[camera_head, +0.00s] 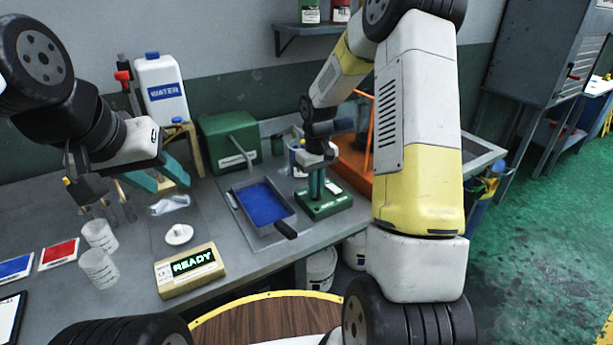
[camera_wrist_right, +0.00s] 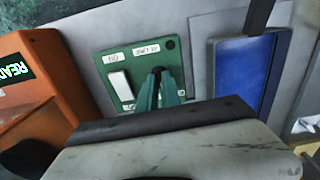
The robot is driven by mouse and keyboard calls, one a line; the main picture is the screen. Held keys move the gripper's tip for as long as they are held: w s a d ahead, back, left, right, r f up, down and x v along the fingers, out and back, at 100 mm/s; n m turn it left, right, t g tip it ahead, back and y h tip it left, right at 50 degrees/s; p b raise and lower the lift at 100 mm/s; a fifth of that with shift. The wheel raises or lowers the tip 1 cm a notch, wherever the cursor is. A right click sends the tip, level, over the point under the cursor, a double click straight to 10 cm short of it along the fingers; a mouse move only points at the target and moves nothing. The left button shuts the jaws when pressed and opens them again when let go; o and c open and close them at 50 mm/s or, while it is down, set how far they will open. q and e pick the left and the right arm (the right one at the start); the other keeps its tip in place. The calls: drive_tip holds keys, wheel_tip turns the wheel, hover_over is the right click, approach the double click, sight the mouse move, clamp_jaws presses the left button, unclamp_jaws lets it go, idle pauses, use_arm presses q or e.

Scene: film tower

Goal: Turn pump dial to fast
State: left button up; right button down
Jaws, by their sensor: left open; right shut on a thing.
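The pump's green control box (camera_head: 338,203) sits on the bench right of the blue tray. In the right wrist view its green panel (camera_wrist_right: 178,57) shows a white switch, two small labels and the dark pump dial (camera_wrist_right: 157,70). My right gripper (camera_head: 317,192) points down at the box. It is shut on the dial, and its green fingers (camera_wrist_right: 160,90) hide most of it. Which speed the dial points to cannot be read. My left gripper (camera_head: 160,182) is open and empty above the left part of the bench.
The blue tray (camera_head: 237,202) with its black handle lies left of the pump box. An orange stand (camera_head: 352,170) is close behind my right arm.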

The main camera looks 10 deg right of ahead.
drive_tip(key=m, duration=0.6)
drive_tip(key=shift+m, duration=0.3)
idle(0.4)
drive_tip(key=c, duration=1.5)
unclamp_jaws()
drive_tip(key=shift+c, duration=0.2)
drive_tip(key=shift+r, duration=0.1)
wheel_tip(320, 180, up, 8)
drive_tip(key=shift+f, duration=0.2)
